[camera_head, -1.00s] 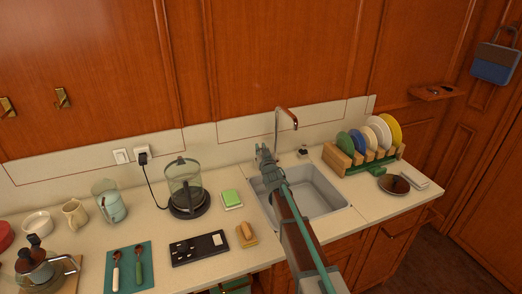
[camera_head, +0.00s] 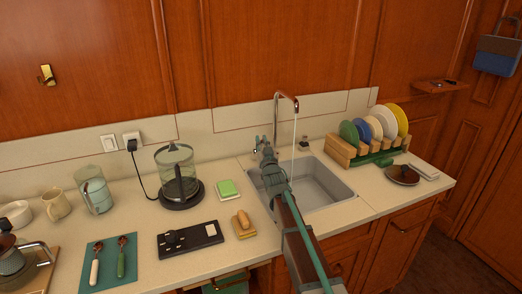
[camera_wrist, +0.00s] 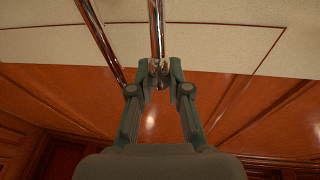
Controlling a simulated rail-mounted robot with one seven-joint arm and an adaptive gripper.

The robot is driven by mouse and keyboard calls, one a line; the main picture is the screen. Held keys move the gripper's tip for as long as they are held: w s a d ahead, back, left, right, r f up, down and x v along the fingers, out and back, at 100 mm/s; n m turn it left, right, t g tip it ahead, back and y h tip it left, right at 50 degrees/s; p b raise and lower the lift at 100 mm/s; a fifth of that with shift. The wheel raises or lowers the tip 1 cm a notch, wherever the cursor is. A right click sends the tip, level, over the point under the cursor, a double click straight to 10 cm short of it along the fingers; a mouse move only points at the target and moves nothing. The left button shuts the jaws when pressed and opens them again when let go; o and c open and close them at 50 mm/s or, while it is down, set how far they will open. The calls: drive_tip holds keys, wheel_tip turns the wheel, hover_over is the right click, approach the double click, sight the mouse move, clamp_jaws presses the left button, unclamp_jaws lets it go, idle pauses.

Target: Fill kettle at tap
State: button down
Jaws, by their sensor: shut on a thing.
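A clear glass kettle (camera_head: 176,175) stands upright on a dark round base, with a cord running to a wall socket. It looks empty. The chrome tap (camera_head: 279,113) rises behind the sink (camera_head: 325,188), and a thin stream of water (camera_head: 293,145) falls from its spout into the basin. My gripper (camera_head: 264,144) is at the sink's back left, beside the tap. In the wrist view my gripper (camera_wrist: 160,72) is shut on a small chrome part, apparently the tap lever (camera_wrist: 160,69), at the end of a shiny rod. The exact grip is small and partly hidden.
A dish rack (camera_head: 344,151) with plates stands right of the sink. A jug (camera_head: 95,192) and a mug (camera_head: 56,204) stand left of the kettle.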

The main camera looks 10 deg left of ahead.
drive_tip(key=b, duration=0.1)
drive_tip(key=t+b, duration=0.1)
drive_tip(key=shift+s+d+f+b, duration=0.15)
drive_tip(key=shift+s+f+b, duration=0.15)
drive_tip(key=shift+f+b, duration=0.05)
drive_tip(key=shift+r, duration=0.2)
drive_tip(key=c, duration=1.1)
unclamp_jaws()
drive_tip(key=shift+s, duration=0.1)
